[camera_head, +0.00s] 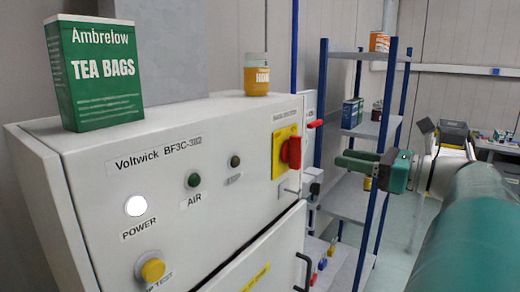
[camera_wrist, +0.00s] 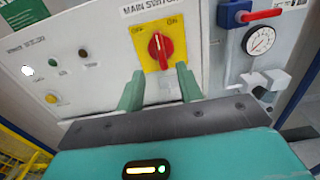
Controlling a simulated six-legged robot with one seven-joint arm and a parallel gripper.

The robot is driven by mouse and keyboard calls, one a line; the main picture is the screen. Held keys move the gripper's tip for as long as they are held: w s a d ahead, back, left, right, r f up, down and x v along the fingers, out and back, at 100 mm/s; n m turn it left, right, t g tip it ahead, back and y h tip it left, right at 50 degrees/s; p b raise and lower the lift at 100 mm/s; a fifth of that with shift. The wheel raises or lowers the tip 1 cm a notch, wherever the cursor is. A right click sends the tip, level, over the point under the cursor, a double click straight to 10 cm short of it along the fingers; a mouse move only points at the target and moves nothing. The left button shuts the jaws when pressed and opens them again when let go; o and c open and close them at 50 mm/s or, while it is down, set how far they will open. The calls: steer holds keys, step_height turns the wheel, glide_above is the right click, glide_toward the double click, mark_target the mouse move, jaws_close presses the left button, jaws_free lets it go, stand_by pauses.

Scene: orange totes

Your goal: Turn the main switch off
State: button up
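The main switch is a red knob (camera_wrist: 160,48) on a yellow plate (camera_wrist: 148,58), under a label reading MAIN SWITCH. OFF is printed at the plate's upper left and ON at its upper right. The knob's handle stands roughly upright in the wrist view; its exact setting is hard to tell. In the head view the knob (camera_head: 291,152) is at the right end of the white cabinet's front (camera_head: 215,215). My gripper (camera_head: 343,158) is to the right of the knob and apart from it. In the wrist view my gripper (camera_wrist: 158,82) is open and empty, its green fingers below the knob.
The POWER lamp (camera_head: 136,206) glows white; the AIR lamp (camera_head: 194,180) is dark. A tea box (camera_head: 95,75) and a jar (camera_head: 256,75) stand on the cabinet. A gauge (camera_wrist: 260,40) and red-handled valve (camera_wrist: 258,15) are right of the switch. Shelving (camera_head: 345,205) stands beyond.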

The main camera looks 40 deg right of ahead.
mark_target(301, 149)
steer(key=x, duration=1)
steer(key=shift+w+f, duration=0.1)
steer(key=shift+w, duration=0.05)
steer(key=shift+c, duration=0.5)
jaws_close()
